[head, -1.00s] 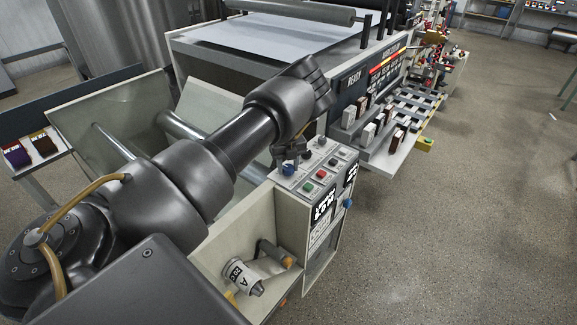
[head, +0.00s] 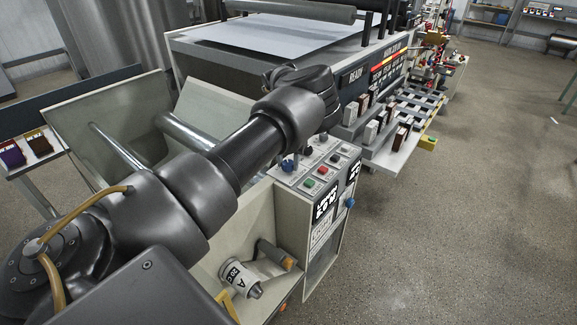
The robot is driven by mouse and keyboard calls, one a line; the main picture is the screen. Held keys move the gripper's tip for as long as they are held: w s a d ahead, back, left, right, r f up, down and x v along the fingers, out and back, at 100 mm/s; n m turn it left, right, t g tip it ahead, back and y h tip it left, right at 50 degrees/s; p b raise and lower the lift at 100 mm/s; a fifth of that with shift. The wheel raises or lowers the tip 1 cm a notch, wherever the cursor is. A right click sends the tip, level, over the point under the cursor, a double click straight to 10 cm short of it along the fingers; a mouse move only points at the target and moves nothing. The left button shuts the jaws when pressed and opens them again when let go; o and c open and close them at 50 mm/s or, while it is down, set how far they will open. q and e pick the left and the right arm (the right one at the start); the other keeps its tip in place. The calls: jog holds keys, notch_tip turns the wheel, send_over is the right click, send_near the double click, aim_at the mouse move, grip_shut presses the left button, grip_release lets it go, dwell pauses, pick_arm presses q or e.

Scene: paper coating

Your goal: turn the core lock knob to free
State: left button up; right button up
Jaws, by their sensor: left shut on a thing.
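A control panel (head: 318,174) tops the pale cabinet at the machine's near corner. A blue knob (head: 288,166) sits at its left edge, with a black knob (head: 308,151) beside it. The panel print is too small to read, so I cannot tell which knob is the core lock or its setting. My left gripper (head: 291,156) points down at the blue knob and is shut on it. My wrist and forearm hide most of the fingers and part of the knob. My right gripper is out of view.
Red and green buttons (head: 309,183) sit close by on the panel. Another blue knob (head: 349,202) sticks out of the cabinet's right side. The floor at right is clear.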

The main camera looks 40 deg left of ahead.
pick_arm(q)
jog(key=m+b, duration=0.1)
jog(key=m, duration=0.2)
jog(key=shift+f, duration=0.1)
jog(key=m, duration=0.2)
jog(key=shift+m, duration=1.5)
jog(key=shift+m+p, duration=0.45)
jog(key=shift+m, duration=0.55)
jog(key=o, duration=1)
